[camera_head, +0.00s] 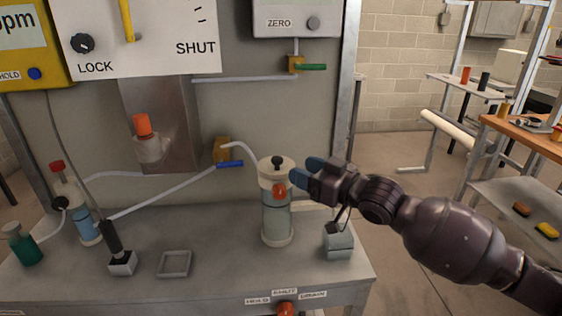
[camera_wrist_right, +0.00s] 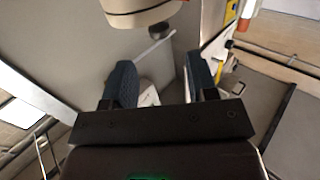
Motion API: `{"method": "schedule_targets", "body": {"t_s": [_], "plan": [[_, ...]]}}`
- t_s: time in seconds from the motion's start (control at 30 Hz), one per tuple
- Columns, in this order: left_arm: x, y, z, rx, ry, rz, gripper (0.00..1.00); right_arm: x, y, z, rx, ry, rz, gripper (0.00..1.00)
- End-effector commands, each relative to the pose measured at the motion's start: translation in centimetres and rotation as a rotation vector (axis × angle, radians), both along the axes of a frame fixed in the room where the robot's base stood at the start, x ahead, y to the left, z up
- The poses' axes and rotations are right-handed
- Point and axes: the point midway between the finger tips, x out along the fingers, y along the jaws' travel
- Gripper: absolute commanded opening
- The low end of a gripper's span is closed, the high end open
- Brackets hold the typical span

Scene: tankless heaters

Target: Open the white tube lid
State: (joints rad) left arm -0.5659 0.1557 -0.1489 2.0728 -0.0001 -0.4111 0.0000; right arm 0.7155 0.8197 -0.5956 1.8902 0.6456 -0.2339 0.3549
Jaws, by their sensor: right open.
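A clear tube (camera_head: 276,222) with a cream-white lid (camera_head: 270,168) stands upright on the grey bench. A black knob tops the lid, and an orange round part sits at its front. The lid looks closed. My right gripper (camera_head: 302,170) is just right of the lid, with its blue fingertips close to the lid's right side. I cannot tell if they touch. In the right wrist view the two fingers are apart with nothing between them, and a cream round part, likely the lid (camera_wrist_right: 140,14), shows at the top edge. My left gripper is out of view.
A small grey box (camera_head: 338,245) stands right of the tube. A white hose (camera_head: 243,148) and a blue-handled valve (camera_head: 229,164) are behind it on the left. A square grey tray (camera_head: 174,264) and a black-handled item (camera_head: 114,240) stand on the left part of the bench.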

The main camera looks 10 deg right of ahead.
Motion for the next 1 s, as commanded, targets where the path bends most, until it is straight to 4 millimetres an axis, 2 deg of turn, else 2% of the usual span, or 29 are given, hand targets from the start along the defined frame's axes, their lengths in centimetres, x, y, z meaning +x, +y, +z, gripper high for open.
{"method": "schedule_targets", "body": {"t_s": [0.2,0.4,0.87,1.0], "plan": [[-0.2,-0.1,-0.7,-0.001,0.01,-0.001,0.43,2.8,2.8,-0.2,-0.001,0.001,0.001,0.53],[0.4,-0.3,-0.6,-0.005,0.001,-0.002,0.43,4.5,4.4,-0.2,-0.002,-0.001,-0.001,0.53],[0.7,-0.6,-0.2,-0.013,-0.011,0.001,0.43,5.2,5.2,0.0,-0.003,-0.001,-0.001,0.53],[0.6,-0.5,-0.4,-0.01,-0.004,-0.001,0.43,5.2,5.2,0.0,-0.003,-0.001,-0.001,0.33]]}}
